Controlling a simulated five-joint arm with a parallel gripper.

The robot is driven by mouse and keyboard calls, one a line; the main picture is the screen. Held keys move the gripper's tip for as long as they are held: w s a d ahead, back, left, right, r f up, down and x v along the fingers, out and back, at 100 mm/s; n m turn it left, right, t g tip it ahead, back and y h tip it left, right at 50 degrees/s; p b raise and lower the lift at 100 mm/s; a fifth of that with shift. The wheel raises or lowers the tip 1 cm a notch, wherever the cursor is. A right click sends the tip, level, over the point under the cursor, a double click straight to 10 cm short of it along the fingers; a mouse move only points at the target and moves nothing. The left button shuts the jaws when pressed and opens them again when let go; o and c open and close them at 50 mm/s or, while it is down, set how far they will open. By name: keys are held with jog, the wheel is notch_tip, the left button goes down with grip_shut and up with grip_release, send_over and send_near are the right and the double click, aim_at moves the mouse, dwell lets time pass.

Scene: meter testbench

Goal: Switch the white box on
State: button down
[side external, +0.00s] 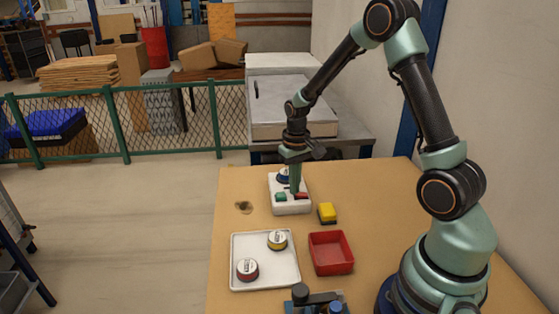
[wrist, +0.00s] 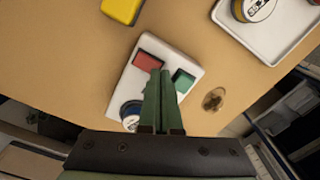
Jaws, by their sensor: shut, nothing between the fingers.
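The white box (side external: 292,208) stands on the wooden table, below my gripper. On its top are a green button (side external: 281,197), a red button (side external: 301,196) and a round blue-and-white part (side external: 283,175). In the wrist view the white box (wrist: 121,88) shows the red button (wrist: 146,60) left of my fingertips, the green button (wrist: 184,80) right of them and the round blue part (wrist: 131,111) partly hidden behind the fingers. My gripper (side external: 294,190) points down, shut and empty, with its tips over the box between the two buttons. I cannot tell whether they touch it.
A yellow block (side external: 327,212) lies right of the box. A red tray (side external: 314,264) and a white tray (side external: 240,278) with two round meters (side external: 248,269) are nearer the camera. A dark round mark (side external: 243,207) is on the table left of the box.

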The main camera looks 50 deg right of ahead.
aim_at(294, 198)
jog(key=shift+f, duration=0.25)
dwell(0.8)
jog(key=shift+r, duration=0.15)
jog(key=shift+r, duration=2.85)
jog(key=s+a+r+n+t, duration=0.4)
jog(key=s+a+r, duration=0.6)
jog(key=a+r, duration=0.3)
jog(key=shift+s+r+t, duration=0.35)
jog(key=shift+r+t, duration=0.25)
jog(key=shift+t, duration=0.2)
